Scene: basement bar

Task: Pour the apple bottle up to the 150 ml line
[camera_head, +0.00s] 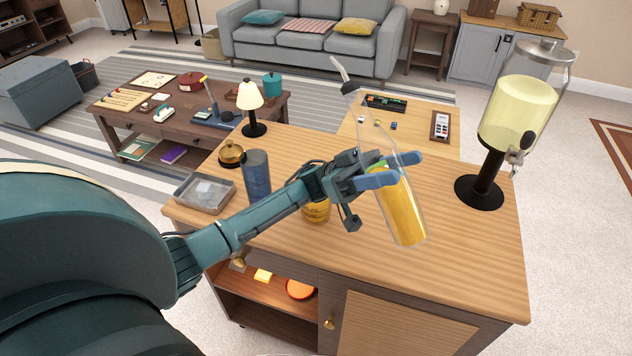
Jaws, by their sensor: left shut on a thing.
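My left gripper (402,170) has its blue fingers shut around a clear bottle (402,215) with yellow-orange liquid in its lower part. The bottle leans, its neck and grey spout (340,70) toward the upper left and its base toward the lower right, over the wooden counter. I cannot tell whether its base touches the counter. A bit of green shows on the bottle between the fingers. I see no 150 ml line. A glass dispenser (518,105) of pale yellow liquid, with a tap (521,146), stands on a black stand to the right. My right gripper is out of view.
On the counter (460,260) stand a yellow can-like thing (316,211), partly behind my arm, a dark blue-grey cylinder (256,177), a brass bell-like thing (231,153), a metal tray (204,193) and a small lamp (252,100). The counter's front right is clear.

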